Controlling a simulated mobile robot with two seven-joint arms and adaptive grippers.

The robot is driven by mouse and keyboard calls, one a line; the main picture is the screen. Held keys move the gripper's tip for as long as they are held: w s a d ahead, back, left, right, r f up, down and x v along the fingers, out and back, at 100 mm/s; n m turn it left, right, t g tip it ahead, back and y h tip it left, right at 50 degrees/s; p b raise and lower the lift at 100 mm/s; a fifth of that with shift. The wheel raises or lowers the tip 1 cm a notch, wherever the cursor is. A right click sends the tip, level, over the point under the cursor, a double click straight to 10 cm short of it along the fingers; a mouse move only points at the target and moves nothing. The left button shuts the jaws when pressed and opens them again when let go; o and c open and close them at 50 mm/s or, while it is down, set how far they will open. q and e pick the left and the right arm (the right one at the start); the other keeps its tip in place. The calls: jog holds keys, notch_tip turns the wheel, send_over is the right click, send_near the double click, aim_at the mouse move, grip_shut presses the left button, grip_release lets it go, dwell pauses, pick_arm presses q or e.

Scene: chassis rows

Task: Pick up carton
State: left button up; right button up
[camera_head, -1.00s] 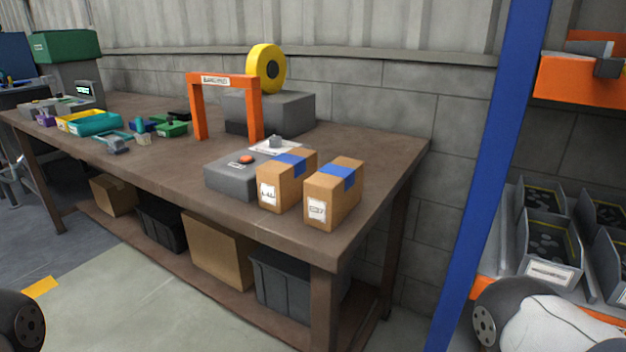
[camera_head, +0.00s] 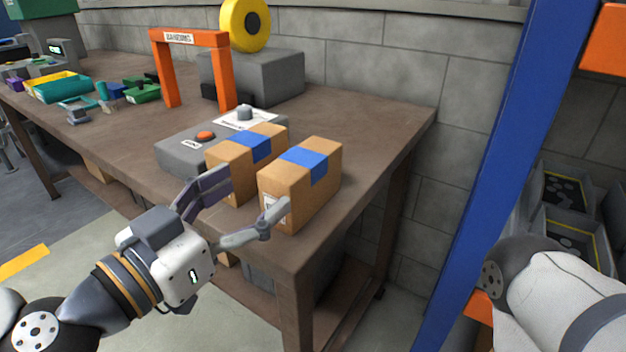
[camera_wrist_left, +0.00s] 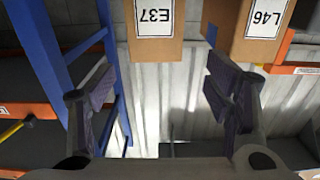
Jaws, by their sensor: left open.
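Two brown cartons with blue tape stand side by side at the near right end of the workbench: the left carton (camera_head: 245,158) and the right carton (camera_head: 305,180). In the left wrist view they appear upside down, with the carton labelled E37 (camera_wrist_left: 154,48) between my fingers' lines and the carton labelled L46 (camera_wrist_left: 250,45) at the right. My left gripper (camera_head: 255,188) is open and empty in front of the cartons, its fingers spread, one before the left carton and one before the right carton's front. My right gripper is out of view.
A grey box with an orange button (camera_head: 205,136) stands just left of the cartons. An orange arch (camera_head: 222,85) stands farther back. A blue post (camera_head: 500,170) rises at the right. The bench (camera_head: 375,130) is bare right of the cartons.

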aim_at(297, 161)
pick_arm(q)
jog(key=x, duration=1)
jog(key=shift+d+f+b, duration=0.15)
jog(key=shift+d+b, duration=0.2)
jog(key=c, duration=1.6)
